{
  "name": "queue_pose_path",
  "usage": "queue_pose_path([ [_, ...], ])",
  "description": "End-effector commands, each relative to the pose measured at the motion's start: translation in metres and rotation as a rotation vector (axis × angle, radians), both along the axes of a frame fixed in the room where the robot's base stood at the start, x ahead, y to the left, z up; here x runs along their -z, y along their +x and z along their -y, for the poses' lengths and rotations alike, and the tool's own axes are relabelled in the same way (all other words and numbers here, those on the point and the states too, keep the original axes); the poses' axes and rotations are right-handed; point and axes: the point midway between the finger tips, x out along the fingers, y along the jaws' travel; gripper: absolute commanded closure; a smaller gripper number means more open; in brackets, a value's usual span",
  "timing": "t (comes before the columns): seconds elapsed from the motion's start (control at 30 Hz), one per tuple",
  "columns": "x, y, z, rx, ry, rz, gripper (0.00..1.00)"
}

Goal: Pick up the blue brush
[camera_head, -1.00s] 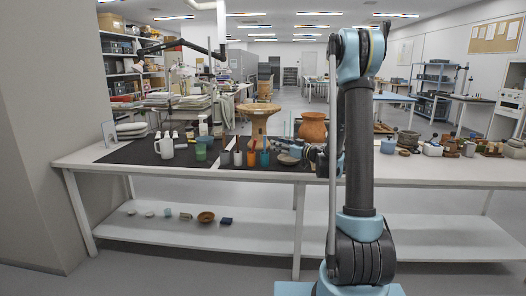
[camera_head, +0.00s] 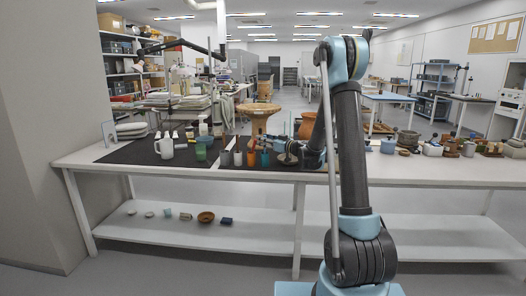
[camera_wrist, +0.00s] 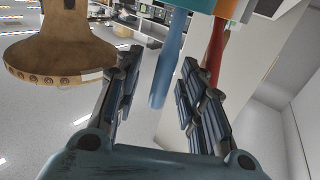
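The blue brush (camera_wrist: 164,80) shows in the wrist view as a straight blue handle between my two fingers, with a visible gap on each side. Its upper end in the picture meets a blue-teal cup (camera_wrist: 228,8), cut off by the frame edge. My gripper (camera_wrist: 160,68) is open and empty around the handle. In the head view my gripper (camera_head: 284,156) is just right of the teal cup (camera_head: 265,159) on the table; the brush is too small there to make out clearly.
A red handle (camera_wrist: 215,48) stands close beyond the right finger in the wrist view. An orange cup (camera_head: 251,158) and grey cups stand left of the teal cup. A white mug (camera_head: 165,148) and green cup (camera_head: 201,152) are further left. A wooden stand (camera_head: 259,119) is behind.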

Motion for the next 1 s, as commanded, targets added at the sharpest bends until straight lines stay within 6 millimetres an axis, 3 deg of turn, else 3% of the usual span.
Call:
queue_pose_path([
  [0.13,0.000,0.000,0.000,0.000,0.000,0.000,0.63],
  [0.3,0.000,0.000,0.001,0.000,0.000,0.000,0.99],
  [0.73,-0.003,0.000,0.001,0.000,0.000,0.000,1.00],
  [1.0,-0.035,-0.001,0.001,0.000,0.000,0.000,1.00],
])
